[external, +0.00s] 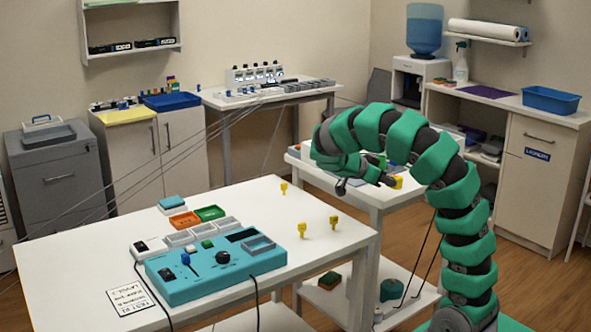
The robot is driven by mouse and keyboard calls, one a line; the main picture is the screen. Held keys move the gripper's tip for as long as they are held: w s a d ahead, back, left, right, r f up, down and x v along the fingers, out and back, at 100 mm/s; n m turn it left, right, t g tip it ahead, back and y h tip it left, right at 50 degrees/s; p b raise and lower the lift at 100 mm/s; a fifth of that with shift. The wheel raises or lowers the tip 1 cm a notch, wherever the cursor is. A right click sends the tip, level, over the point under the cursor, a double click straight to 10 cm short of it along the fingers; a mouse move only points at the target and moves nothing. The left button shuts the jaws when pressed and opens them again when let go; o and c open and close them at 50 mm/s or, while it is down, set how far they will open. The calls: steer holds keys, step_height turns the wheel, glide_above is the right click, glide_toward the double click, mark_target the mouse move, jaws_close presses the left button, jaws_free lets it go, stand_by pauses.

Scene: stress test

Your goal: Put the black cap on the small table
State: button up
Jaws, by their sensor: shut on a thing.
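My gripper (366,180) is above the left part of the smaller white table (378,203) in the middle. Its fingers look shut on a small dark thing (340,187), which is too small and too covered to make out clearly as the black cap. A black round knob (222,257) sits on the turquoise console (215,277) on the large white table (110,250). A yellow piece (398,182) shows just right of the fingers; I cannot tell if it touches them.
Several yellow pegs, one of them a peg (333,222), stand on the large table's right side. Small trays (185,220) lie behind the console. A gap separates the two tables. Cables (160,165) cross at the left. The large table's back right is mostly clear.

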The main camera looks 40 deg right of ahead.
steer(key=w, duration=0.1)
steer(key=w+d, duration=0.1)
steer(key=w, duration=0.2)
steer(key=shift+w+d+f, duration=0.25)
steer(key=shift+w+f, duration=0.05)
steer(key=shift+w, duration=0.1)
steer(key=shift+f+b, duration=0.8)
steer(key=shift+f, duration=0.95)
steer(key=shift+f, duration=0.1)
steer(key=o, duration=1)
steer(key=shift+c, duration=0.2)
steer(key=shift+r, duration=0.2)
steer(key=p+v, duration=0.2)
steer(key=v, duration=1)
